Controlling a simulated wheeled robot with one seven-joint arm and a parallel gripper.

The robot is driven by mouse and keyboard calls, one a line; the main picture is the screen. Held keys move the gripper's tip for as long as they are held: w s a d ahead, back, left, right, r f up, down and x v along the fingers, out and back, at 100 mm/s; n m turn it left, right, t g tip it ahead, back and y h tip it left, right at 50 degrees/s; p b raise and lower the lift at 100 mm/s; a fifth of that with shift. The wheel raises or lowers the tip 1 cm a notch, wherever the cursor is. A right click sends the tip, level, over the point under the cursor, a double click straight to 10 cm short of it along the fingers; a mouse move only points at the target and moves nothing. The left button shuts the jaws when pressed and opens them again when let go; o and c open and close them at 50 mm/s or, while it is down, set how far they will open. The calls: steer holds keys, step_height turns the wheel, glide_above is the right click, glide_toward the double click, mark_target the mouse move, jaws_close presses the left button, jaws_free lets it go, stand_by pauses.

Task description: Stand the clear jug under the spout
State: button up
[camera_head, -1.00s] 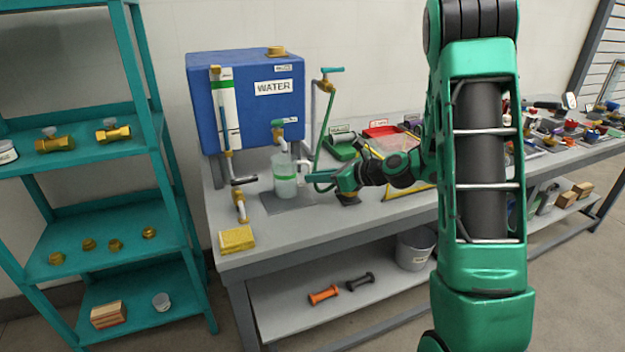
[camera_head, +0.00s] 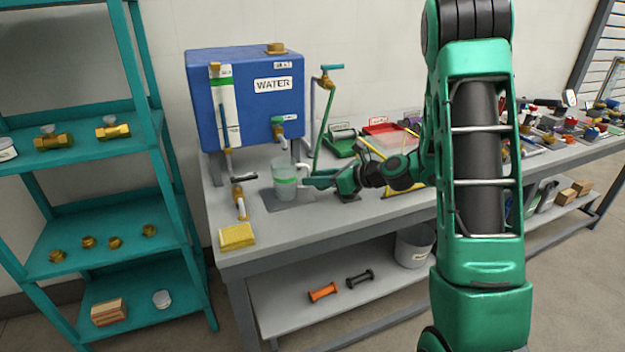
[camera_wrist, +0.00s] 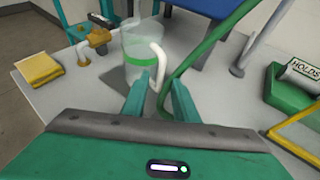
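The clear jug (camera_head: 285,175) has a green band and a white handle. It looks upright on a dark grey pad (camera_head: 289,203) on the bench, in front of the blue WATER tank. A spout with a green-handled tap (camera_head: 279,130) sticks out of the tank just above the jug. In the wrist view the jug (camera_wrist: 138,60) stands just ahead of my gripper (camera_wrist: 160,80). The fingers are apart, one on each side of the handle, with gaps showing. In the head view my gripper (camera_head: 308,181) is at the jug's right side.
The blue tank (camera_head: 245,95) stands behind the jug. A brass valve pipe (camera_head: 239,203) and a yellow sponge (camera_head: 237,236) are to the left. A green hose (camera_head: 324,125) rises close behind my gripper. A green HOLDS bin (camera_head: 343,142) and a yellow-edged sign are to the right.

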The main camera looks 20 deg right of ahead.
steer(key=shift+r, duration=0.6)
steer(key=v, duration=1.2)
steer(key=s+f+n+g+h, duration=0.35)
steer(key=s+n+g, duration=0.25)
steer(key=s+n, duration=0.75)
steer(key=s+d+r+n+g+h, duration=0.1)
steer(key=s+n, duration=0.3)
steer(key=s, duration=0.5)
steer(key=s+d+r+n+g+h, duration=0.1)
steer(key=s+n+g, duration=0.3)
steer(key=s, duration=0.6)
steer(key=shift+d+r+n+h, duration=0.15)
steer(key=shift+d+n+h, duration=0.5)
steer(key=shift+n+h, duration=0.15)
